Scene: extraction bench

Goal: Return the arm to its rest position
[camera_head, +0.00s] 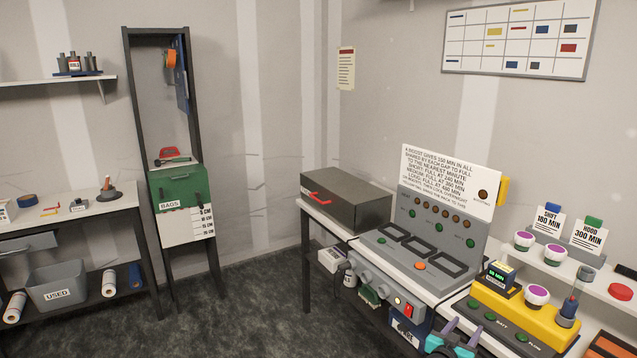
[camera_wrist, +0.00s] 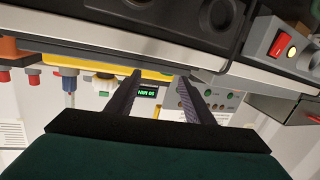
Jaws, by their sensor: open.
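My gripper (camera_head: 463,329) shows at the bottom edge of the head view, in front of the bench with the grey console (camera_head: 436,215). Its two fingers stand apart with nothing between them. In the wrist view my gripper (camera_wrist: 161,88) also shows two dark, spread fingers, seen upside down against the bench front. A small green-lit display (camera_wrist: 147,92) appears behind the gap. Most of my arm is hidden below the head view.
A yellow unit (camera_head: 520,312) with green buttons stands close to the right of my gripper. A dark box (camera_head: 345,200) sits on the bench's far end. Floor (camera_head: 240,310) to the left is clear.

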